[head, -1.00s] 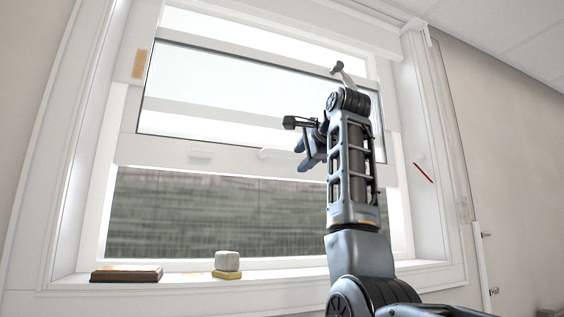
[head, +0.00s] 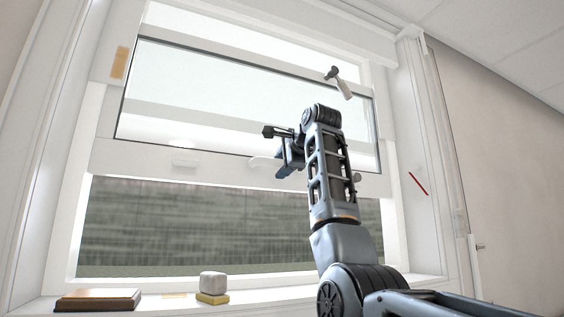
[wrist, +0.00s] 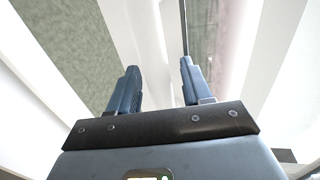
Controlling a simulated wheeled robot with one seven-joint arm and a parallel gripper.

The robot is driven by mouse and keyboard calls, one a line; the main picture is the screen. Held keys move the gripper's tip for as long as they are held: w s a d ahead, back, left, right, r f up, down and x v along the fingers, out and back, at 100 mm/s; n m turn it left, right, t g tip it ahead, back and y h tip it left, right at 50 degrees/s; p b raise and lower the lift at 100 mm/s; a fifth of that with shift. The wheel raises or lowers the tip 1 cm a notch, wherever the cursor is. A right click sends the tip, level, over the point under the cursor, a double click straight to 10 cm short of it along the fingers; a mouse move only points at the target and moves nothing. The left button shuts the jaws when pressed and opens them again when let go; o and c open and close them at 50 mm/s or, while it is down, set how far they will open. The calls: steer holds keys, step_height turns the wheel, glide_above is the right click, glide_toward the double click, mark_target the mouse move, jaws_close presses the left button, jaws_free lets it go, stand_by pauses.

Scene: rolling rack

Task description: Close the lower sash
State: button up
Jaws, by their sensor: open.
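The white-framed lower sash (head: 135,161) is raised, with an open gap below its bottom rail. The rail carries a pale pull (head: 185,158) on the left and a white curved handle (head: 262,163) near the middle. My gripper (head: 283,148) is open, just right of and slightly above the curved handle in the head view. In the wrist view my open gripper (wrist: 160,76) has a white frame member (wrist: 155,40) running between and beyond its fingers. Contact cannot be told.
The sill (head: 235,297) below holds a brown block (head: 97,300) and a pale round-edged block (head: 213,282) on a yellow pad (head: 212,298). A dark-headed pale lever (head: 340,84) shows above my arm. A red strip (head: 418,184) marks the right jamb.

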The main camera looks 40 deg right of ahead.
jaws_close()
stand_by(0.5)
steer(key=shift+f, duration=0.1)
